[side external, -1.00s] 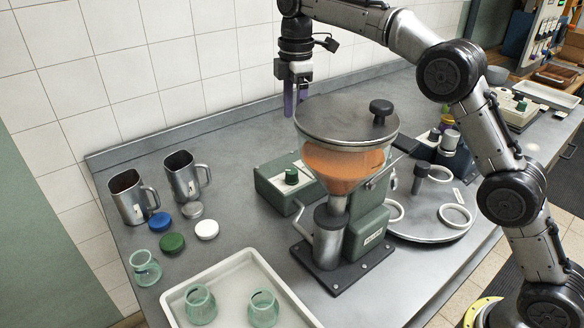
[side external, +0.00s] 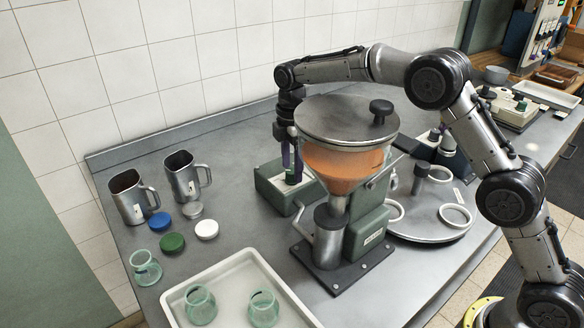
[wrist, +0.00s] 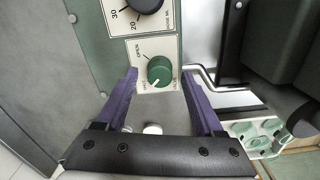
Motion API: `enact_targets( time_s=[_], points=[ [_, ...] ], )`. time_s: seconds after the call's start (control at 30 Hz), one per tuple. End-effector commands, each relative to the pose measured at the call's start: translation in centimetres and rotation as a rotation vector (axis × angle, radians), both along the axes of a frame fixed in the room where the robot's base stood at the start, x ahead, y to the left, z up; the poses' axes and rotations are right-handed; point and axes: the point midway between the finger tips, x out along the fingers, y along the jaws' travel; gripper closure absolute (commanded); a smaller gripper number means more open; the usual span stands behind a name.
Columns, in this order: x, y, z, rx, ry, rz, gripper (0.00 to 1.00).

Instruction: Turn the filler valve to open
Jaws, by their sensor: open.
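The filler valve is a round green knob (wrist: 159,70) on a pale label plate, on the green and grey control box (side external: 268,187). In the wrist view, "OPEN" is printed at the knob's upper left, and the knob's white mark is on its lower side, away from that word. My gripper (wrist: 160,76) is open, pointing down, with a purple finger on each side of the knob. Gaps show between fingers and knob. In the side view the fingers (side external: 292,160) reach down to the knob, partly hiding it; I cannot tell whether their tips are level with it.
A black dial (wrist: 146,4) sits beside the valve plate. The filler with its orange-filled hopper (side external: 345,165) stands close to the right of the box. Metal jugs (side external: 183,178), lids (side external: 172,242) and a tray (side external: 235,268) with glass jars are left and in front.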

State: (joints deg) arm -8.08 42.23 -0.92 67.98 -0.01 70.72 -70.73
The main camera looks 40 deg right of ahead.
Motion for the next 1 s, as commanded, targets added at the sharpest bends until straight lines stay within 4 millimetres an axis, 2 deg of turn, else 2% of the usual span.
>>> enact_targets(
  time_s=[0.13, 0.43, 0.8, 0.83, 1.0],
  points=[
    [-0.01, 0.00, -0.91, 0.000, 0.000, 0.000, 0.31],
    [-0.01, 0.00, -1.07, 0.000, 0.000, 0.000, 0.31],
    [-0.01, 0.00, -1.03, 0.000, 0.000, 0.000, 0.97],
    [-0.01, 0.00, -1.02, 0.000, 0.000, 0.000, 1.00],
    [-0.01, 0.00, -1.01, 0.000, 0.000, -0.002, 1.00]
  ],
)
